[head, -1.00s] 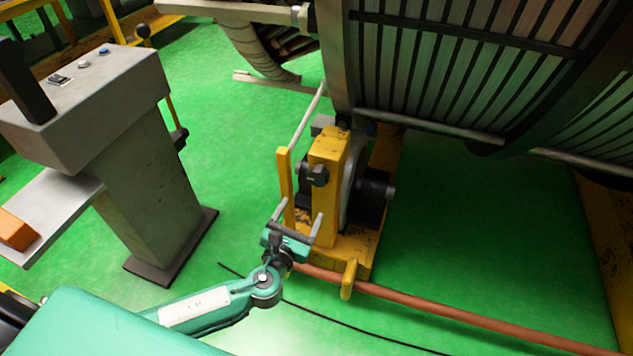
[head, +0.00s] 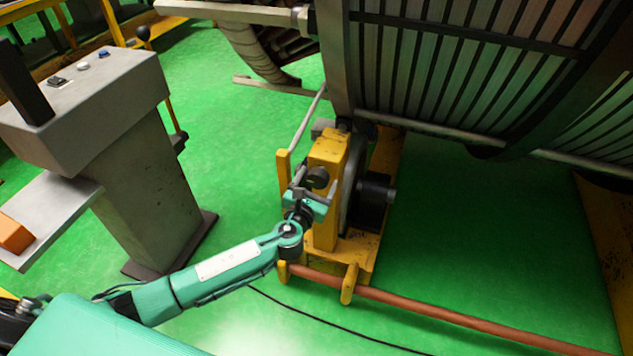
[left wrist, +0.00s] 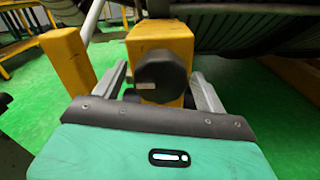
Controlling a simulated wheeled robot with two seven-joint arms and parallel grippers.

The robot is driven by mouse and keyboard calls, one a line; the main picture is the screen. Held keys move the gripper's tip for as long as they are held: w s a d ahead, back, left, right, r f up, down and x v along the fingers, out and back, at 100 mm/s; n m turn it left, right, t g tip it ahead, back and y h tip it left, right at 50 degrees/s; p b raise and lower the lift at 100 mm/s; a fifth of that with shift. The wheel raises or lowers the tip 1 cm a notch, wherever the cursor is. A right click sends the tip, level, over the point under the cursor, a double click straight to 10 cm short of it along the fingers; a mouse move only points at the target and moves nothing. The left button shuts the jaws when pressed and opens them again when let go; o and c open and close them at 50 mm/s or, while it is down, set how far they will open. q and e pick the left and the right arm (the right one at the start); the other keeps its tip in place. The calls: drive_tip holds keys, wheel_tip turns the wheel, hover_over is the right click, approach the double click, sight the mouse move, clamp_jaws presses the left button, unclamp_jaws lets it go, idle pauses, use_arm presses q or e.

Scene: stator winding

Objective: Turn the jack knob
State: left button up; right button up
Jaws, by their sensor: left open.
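The jack knob (head: 317,177) is a black, many-sided knob on the near face of the yellow jack (head: 327,150). My left gripper (head: 316,184) is right at the knob, with its fingers open to either side of it in the head view. In the left wrist view the knob (left wrist: 161,74) sits between the two grey fingers of my left gripper (left wrist: 162,82), which are apart from each other. I cannot tell whether either finger touches the knob. My right gripper does not show in these frames.
A yellow post (left wrist: 68,62) stands just left of the jack. A large slatted stator (head: 460,70) hangs behind and right. A reddish pipe (head: 450,317) runs along the floor to the right. A grey console (head: 130,150) stands at the left.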

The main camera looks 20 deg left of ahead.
use_arm(q)
drive_tip(key=c, duration=1)
drive_tip(key=shift+o, duration=0.2)
drive_tip(key=shift+n, duration=0.3)
